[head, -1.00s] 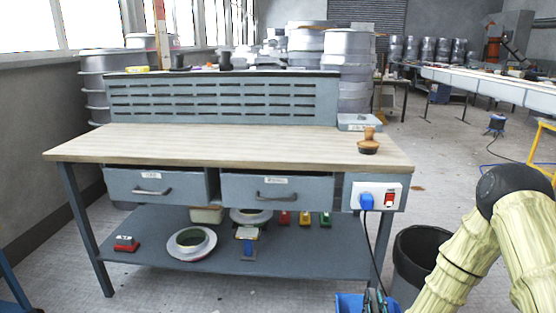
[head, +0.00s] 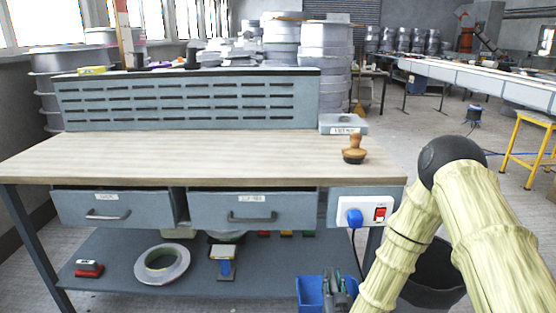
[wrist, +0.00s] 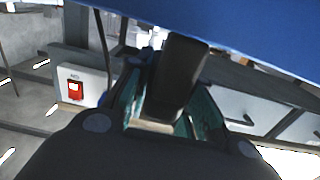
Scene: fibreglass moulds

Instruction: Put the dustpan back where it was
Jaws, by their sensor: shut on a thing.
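The blue dustpan (head: 311,291) shows low in the head view, in front of the bench's right half. My gripper (head: 340,287) is at its right side, partly cut off by the frame's bottom edge. In the wrist view the dustpan's blue underside or wall (wrist: 240,28) fills the top. A dark handle (wrist: 180,80) lies between the fingers of my gripper (wrist: 165,105), which is shut on it. The dustpan is held in the air, apart from the bench top.
The wooden bench top (head: 200,158) is mostly clear, with a wooden-handled stamp (head: 354,150) at right. A lower shelf (head: 120,270) holds a ring mould (head: 162,264), a red block (head: 88,268) and a brush (head: 223,262). A dark bin (head: 435,275) stands behind my arm.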

